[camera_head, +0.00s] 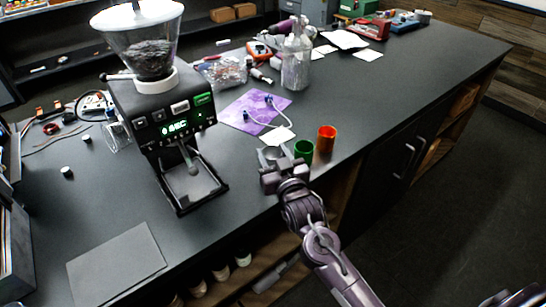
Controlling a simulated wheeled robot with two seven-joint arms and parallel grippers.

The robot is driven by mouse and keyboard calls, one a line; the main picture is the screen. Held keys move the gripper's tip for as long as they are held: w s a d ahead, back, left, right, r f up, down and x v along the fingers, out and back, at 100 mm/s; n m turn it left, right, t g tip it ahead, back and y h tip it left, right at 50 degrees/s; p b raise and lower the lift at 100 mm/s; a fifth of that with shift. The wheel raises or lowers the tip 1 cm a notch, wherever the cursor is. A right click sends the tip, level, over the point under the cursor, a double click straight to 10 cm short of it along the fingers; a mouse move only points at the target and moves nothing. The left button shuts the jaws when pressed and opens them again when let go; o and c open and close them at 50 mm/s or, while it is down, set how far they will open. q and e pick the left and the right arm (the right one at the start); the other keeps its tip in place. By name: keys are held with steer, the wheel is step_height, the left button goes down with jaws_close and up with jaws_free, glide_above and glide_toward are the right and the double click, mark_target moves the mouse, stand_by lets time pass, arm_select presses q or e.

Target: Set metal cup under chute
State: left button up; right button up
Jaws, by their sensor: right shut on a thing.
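The grinder (158,112) stands on the dark counter at the left, with a clear hopper of dark beans on top. Its chute (187,154) hangs at the front above a small tray (205,191); the space under the chute is empty. My right gripper (276,163) is to the right of the grinder, near the counter's front edge. It is shut on a small grey metal cup (271,152), which is partly hidden by the fingers. My left gripper is out of view.
The counter between gripper and grinder looks clear.

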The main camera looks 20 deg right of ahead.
steer(key=shift+f, duration=0.7)
steer(key=shift+f, duration=0.2)
steer(key=o, duration=1.1)
